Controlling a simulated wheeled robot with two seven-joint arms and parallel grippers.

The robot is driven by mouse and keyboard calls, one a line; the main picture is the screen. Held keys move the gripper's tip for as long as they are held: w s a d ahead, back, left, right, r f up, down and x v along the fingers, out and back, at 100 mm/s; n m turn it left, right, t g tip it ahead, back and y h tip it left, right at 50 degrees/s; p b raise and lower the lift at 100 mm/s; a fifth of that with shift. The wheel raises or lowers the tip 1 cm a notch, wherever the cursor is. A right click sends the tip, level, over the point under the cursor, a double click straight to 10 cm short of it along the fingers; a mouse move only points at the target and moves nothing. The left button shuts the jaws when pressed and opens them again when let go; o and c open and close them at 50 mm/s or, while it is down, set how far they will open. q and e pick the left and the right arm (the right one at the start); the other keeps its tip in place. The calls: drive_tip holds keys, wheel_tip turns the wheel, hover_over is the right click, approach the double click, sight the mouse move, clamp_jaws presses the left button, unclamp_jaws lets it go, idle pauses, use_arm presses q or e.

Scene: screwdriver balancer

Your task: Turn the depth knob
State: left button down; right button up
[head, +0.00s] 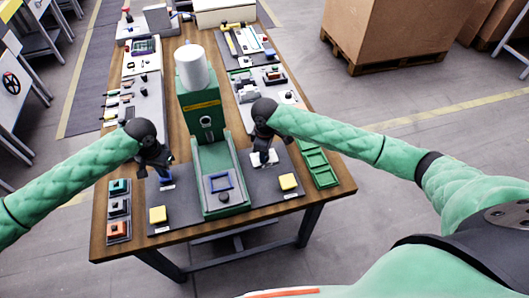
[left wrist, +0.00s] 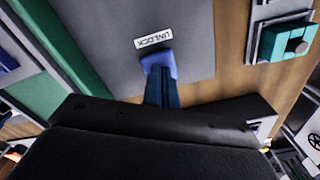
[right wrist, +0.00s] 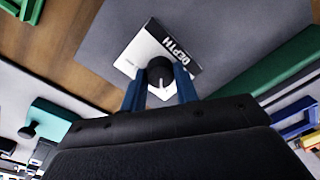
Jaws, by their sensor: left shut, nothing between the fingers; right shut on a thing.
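The depth knob (right wrist: 160,72) is a round black knob with a white pointer mark, on a white plate (right wrist: 150,50) labelled DEPTH. My right gripper (right wrist: 160,85) has its two blue fingers on either side of the knob, shut on it. In the head view, my right gripper (head: 264,152) reaches down over the white plate on the right grey pad. My left gripper (left wrist: 159,65) is shut and empty over the left grey pad, just beside a white label reading UNLOCK (left wrist: 153,39). The object under its fingertips is hidden.
A green machine (head: 203,100) with a white cylinder stands between the grippers. Yellow blocks (head: 158,215) (head: 288,182) sit near the front of both pads. A green tray (head: 317,165) lies at the right and a button panel (head: 118,210) at the left.

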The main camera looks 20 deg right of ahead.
drive_tip(key=o, duration=1)
drive_tip(key=shift+r, duration=0.1)
drive_tip(key=r, duration=1.1)
drive_tip(key=shift+w+d+r, duration=0.2)
drive_tip(key=shift+w+r, duration=0.05)
drive_tip(key=shift+r, duration=0.15)
use_arm(q)
wheel_tip(320, 180, up, 7)
drive_tip(key=p, duration=0.7)
use_arm(e)
wheel_tip(320, 180, up, 7)
drive_tip(key=shift+r, duration=0.15)
